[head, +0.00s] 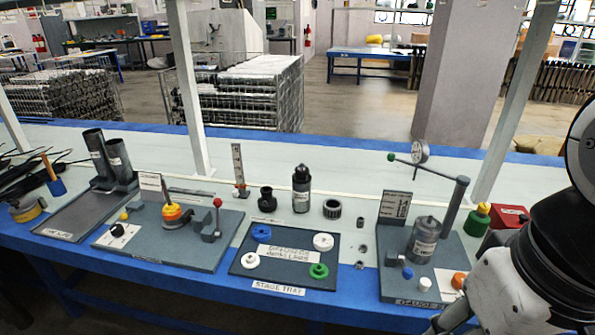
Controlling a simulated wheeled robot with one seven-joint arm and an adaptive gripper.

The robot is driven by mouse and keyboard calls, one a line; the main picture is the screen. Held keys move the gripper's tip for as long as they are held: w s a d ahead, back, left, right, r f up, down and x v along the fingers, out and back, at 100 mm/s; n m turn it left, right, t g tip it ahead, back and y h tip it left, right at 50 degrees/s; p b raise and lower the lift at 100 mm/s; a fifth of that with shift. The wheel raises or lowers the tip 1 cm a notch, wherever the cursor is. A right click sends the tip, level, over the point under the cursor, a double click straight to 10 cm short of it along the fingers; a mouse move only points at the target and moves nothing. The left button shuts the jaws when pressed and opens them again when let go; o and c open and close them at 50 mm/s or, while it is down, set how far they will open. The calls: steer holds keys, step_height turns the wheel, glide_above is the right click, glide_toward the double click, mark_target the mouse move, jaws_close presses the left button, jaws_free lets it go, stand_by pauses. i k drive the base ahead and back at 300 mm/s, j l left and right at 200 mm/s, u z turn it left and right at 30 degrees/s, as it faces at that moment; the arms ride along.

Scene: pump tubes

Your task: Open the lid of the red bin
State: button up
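The red bin (509,217) is a small red box with a pale label on it. It stands at the right end of the bench, behind the dial-gauge plate and beside a green bottle with a yellow cap. My arm covers part of its front and right. Its top looks covered, but it is too small to tell how the lid sits. My own arm comes in from the right edge and runs down in front of the bin. Its fingertips do not show.
The dial-gauge plate (443,275) with its post and grey cylinder stands left of my arm. The green bottle (477,220) is close to the bin's left side. The stage tray (325,255) with coloured rings lies mid-bench. A slanted white post rises behind the bin.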

mark_target(512, 216)
steer(key=k+l, duration=0.3)
steer(key=z, duration=0.95)
steer(key=i+j, duration=0.15)
steer(key=i, duration=0.3)
steer(key=i+j+z, duration=0.15)
steer(key=i, duration=0.35)
